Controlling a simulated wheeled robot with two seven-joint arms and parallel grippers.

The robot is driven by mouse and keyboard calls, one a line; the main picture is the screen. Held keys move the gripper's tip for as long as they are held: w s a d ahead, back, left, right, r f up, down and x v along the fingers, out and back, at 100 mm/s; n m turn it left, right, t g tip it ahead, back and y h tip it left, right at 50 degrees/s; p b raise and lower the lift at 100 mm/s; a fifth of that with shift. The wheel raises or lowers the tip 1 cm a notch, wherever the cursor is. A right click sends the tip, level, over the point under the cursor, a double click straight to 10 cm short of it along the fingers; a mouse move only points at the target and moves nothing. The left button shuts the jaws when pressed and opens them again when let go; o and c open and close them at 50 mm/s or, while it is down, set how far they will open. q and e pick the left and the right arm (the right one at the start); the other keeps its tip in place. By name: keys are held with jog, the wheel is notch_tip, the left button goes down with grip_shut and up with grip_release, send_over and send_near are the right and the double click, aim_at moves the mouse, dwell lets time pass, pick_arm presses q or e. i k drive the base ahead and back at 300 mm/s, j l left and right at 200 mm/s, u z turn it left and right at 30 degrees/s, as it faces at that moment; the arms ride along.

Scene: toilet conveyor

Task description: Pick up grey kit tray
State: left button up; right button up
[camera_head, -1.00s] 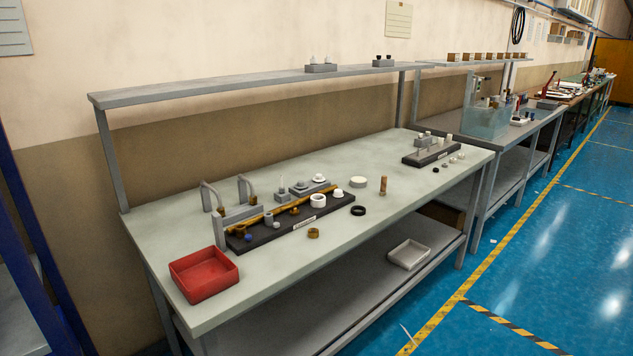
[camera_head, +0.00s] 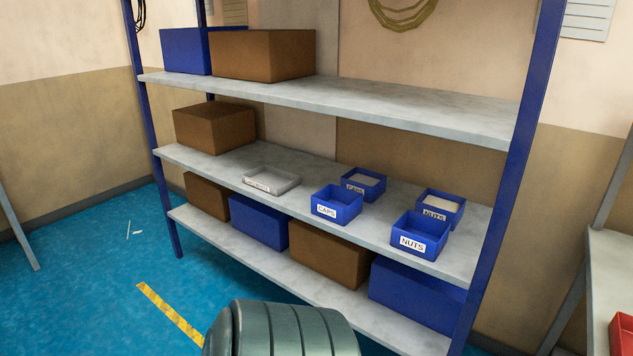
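A shallow grey kit tray (camera_head: 271,181) with a small label on its front lies on the middle shelf (camera_head: 300,207) of a blue-posted rack, left of the blue bins. It looks empty. Neither of my grippers shows in the head view. A dark grey-green rounded part, apparently mine, shows at the bottom middle, well in front of the rack and apart from the tray.
Blue CAPS bins (camera_head: 337,204) and NUTS bins (camera_head: 420,235) stand right of the tray; a brown box (camera_head: 215,128) stands left. Boxes fill the lower shelf. A blue post (camera_head: 515,170) bounds the rack at right. Blue floor is open at left.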

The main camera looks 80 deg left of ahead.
aim_at(276, 182)
jog(key=u, duration=2.85)
jog(key=i+j+z, duration=0.1)
jog(key=z, duration=0.35)
jog(key=i+j+z, duration=0.2)
jog(key=z, duration=0.3)
jog(key=i+j+z, duration=0.1)
jog(key=j, duration=0.2)
jog(key=i+j, duration=0.2)
jog(key=i+j+z, duration=0.15)
jog(key=j, duration=0.3)
jog(key=i+j, duration=0.1)
jog(key=j, duration=0.2)
jog(key=i+j+z, duration=0.15)
jog(key=j, duration=0.2)
